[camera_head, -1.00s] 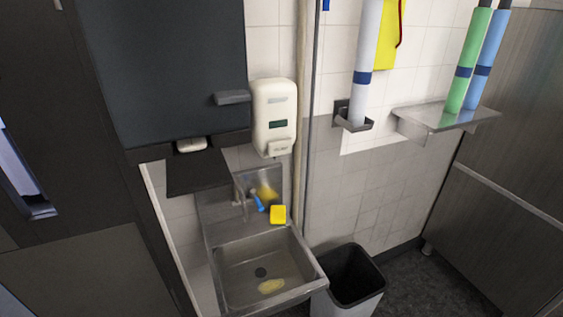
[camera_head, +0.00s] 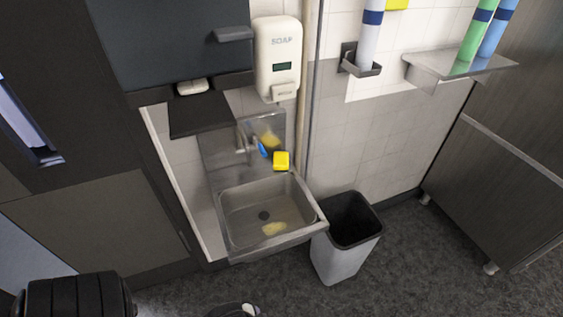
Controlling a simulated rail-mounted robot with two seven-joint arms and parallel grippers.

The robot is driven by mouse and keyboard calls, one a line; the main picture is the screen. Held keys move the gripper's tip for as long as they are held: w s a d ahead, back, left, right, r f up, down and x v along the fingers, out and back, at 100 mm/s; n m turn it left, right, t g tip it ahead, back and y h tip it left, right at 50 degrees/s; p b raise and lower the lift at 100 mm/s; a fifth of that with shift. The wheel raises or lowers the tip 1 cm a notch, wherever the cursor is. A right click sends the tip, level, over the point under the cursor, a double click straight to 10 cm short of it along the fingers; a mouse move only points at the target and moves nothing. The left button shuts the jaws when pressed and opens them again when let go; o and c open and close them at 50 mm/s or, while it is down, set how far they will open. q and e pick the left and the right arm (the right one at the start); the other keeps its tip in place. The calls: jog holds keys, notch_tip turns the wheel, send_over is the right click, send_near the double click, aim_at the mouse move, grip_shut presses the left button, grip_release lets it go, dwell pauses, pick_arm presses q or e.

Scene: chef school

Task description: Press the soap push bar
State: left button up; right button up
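The white soap dispenser (camera_head: 277,45) hangs on the tiled wall above the right rear of the sink, with "SOAP" lettering and a small dark window. Its push bar (camera_head: 284,92) is the pale block at the lower front of the dispenser. Nothing touches the bar. Neither of my grippers can be made out in the head view.
A steel sink (camera_head: 228,213) with a blue-marked tap (camera_head: 262,149) stands below the dispenser. A yellow sponge (camera_head: 281,161) is at its back edge. A grey bin (camera_head: 336,260) stands right of it. A steel shelf (camera_head: 425,76) juts out at right. Floor in front is mostly clear.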

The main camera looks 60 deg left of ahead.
pick_arm(q)
grip_shut()
dwell(0.6)
dwell(0.8)
